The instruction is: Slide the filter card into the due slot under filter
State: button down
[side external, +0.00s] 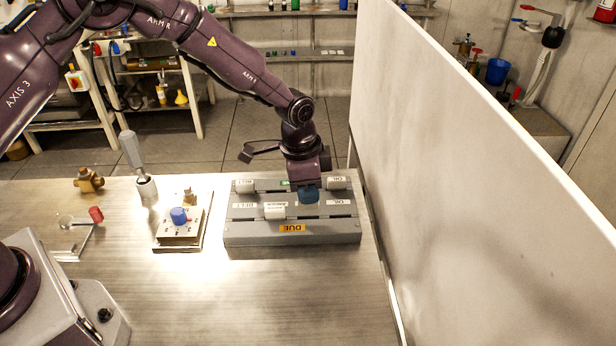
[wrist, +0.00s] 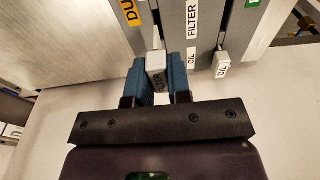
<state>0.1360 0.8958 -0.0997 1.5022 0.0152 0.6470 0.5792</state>
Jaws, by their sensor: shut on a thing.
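My gripper (side external: 308,197) is over the right half of the grey slotted board (side external: 240,237). Its blue fingers also show in the wrist view (wrist: 160,80), shut on a pale card (wrist: 157,62). The card's small print cannot be read, and the fingers hide most of it in the side view. I cannot tell whether its lower edge is in a slot. The yellow DUE label (side external: 292,228) marks the board's front side. A FILTER label (wrist: 192,18) and an OIL label (wrist: 193,57) lie beside the held card in the wrist view.
White cards stand at the back left (side external: 245,186) and back right (side external: 337,183). A tall white panel (side external: 470,150) borders the right side. A blue-knobbed device (side external: 180,215) stands left of the board.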

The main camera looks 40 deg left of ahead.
aim_at(308, 207)
jog(key=shift+f, duration=0.6)
jog(key=shift+f, duration=1.9)
dwell(0.8)
jog(key=c, duration=1)
grip_release()
jog(key=shift+r, duration=0.1)
jog(key=r, duration=0.8)
jog(key=s+a+r, duration=0.1)
jog(key=r, duration=0.3)
jog(key=shift+r, duration=0.4)
